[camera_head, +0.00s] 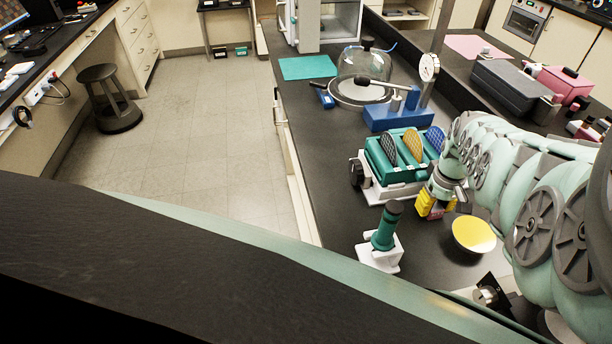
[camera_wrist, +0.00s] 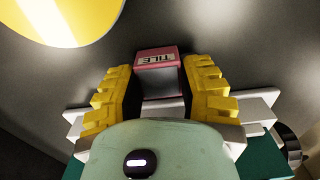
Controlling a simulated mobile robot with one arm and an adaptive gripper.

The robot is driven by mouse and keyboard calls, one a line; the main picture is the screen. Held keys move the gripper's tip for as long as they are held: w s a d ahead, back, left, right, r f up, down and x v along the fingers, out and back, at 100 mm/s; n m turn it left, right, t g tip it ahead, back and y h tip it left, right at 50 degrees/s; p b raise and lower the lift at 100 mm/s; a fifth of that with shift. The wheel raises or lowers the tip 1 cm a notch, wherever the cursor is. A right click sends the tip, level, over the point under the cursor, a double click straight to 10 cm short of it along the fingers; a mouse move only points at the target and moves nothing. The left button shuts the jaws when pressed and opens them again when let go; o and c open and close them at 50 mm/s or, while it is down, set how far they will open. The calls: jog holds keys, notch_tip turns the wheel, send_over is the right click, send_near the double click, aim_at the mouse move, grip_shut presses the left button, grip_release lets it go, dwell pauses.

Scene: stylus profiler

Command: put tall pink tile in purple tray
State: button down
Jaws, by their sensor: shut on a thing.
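A pink tile (camera_wrist: 157,60) with a printed label on its end shows in the wrist view between the two yellow fingers of my gripper (camera_wrist: 160,85). The fingers are shut on its sides. In the head view my gripper (camera_head: 431,205) is low over the black bench, at the front right of the teal rack and left of a yellow disc. The tile is mostly hidden there by the fingers. I cannot make out a purple tray in either view.
The teal rack (camera_head: 381,166) holds upright discs on a white base. The yellow disc (camera_head: 474,234) lies close right of my gripper; it also shows in the wrist view (camera_wrist: 65,15). A green-topped post (camera_head: 385,228) stands front left. Behind are a blue gauge stand (camera_head: 398,118) and glass dome (camera_head: 362,70).

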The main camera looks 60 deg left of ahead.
jog(key=shift+f+b, duration=0.3)
jog(key=c, duration=0.6)
grip_release()
jog(key=shift+c, duration=0.2)
jog(key=shift+d, duration=0.1)
